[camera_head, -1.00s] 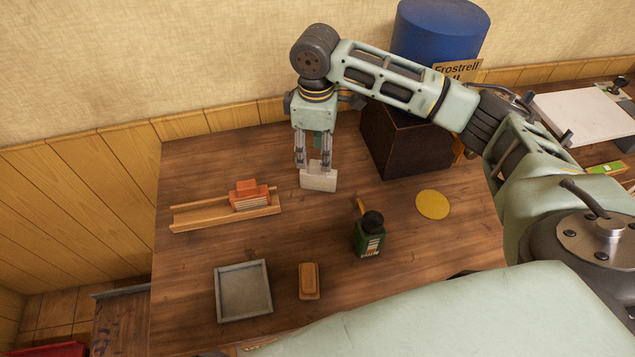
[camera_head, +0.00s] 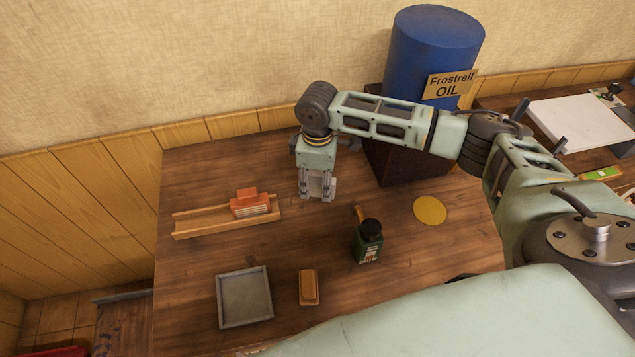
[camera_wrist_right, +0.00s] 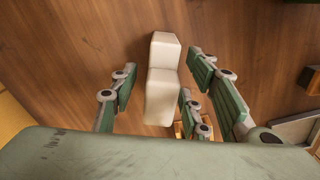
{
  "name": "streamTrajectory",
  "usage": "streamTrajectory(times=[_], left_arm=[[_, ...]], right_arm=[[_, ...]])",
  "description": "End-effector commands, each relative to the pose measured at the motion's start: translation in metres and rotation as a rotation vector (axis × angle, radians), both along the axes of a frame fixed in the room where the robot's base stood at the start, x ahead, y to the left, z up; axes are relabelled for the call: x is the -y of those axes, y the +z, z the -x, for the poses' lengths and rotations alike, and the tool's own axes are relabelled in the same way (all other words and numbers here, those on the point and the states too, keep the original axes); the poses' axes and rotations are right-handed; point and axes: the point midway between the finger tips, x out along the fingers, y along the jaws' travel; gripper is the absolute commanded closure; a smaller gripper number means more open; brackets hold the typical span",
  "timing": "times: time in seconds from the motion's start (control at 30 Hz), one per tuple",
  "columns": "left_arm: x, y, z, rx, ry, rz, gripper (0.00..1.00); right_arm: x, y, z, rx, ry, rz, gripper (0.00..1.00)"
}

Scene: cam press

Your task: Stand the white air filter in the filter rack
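The white air filter (camera_head: 316,187) is a pale block on the table in the head view, partly hidden by my right gripper (camera_head: 317,197). In the right wrist view the filter (camera_wrist_right: 162,90) shows as a stepped white block between the fingers, with a visible gap on the left side. My right gripper is open around it and does not look closed on it. The filter rack (camera_head: 187,224) is a long wooden holder to the left, with an orange-framed filter (camera_head: 250,203) standing in its right part. My left gripper is not in view.
A grey square tray (camera_head: 222,300) and a brown block (camera_head: 309,287) are at the front. A blue oil barrel (camera_head: 437,50) stands on a dark box behind my arm.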

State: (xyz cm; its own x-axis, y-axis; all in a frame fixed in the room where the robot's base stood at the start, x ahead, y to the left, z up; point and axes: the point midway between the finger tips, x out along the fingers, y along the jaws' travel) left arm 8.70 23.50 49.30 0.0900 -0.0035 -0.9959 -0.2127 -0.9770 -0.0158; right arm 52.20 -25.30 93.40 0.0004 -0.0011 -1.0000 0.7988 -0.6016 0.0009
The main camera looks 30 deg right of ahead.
Motion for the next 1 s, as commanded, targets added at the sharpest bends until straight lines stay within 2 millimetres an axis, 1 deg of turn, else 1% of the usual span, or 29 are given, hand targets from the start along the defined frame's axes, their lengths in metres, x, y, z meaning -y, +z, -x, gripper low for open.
streamTrajectory(times=[0.03,0.07,0.4,0.5,0.83,1.0], left_arm=[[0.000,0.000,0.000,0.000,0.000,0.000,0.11],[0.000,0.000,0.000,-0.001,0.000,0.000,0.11],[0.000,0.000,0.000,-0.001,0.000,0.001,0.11],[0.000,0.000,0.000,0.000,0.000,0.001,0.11],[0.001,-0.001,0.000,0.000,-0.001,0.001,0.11],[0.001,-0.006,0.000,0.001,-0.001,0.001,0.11]], right_arm=[[0.000,0.000,0.000,0.000,0.000,0.000,0.61],[0.000,0.000,0.000,0.000,0.000,0.000,0.63],[0.000,0.001,0.000,0.001,0.000,-0.001,0.93],[0.000,0.001,0.000,0.001,0.000,-0.001,1.00],[-0.001,0.002,-0.001,0.001,0.000,-0.001,1.00],[-0.001,0.012,-0.001,0.003,0.000,-0.003,1.00]])
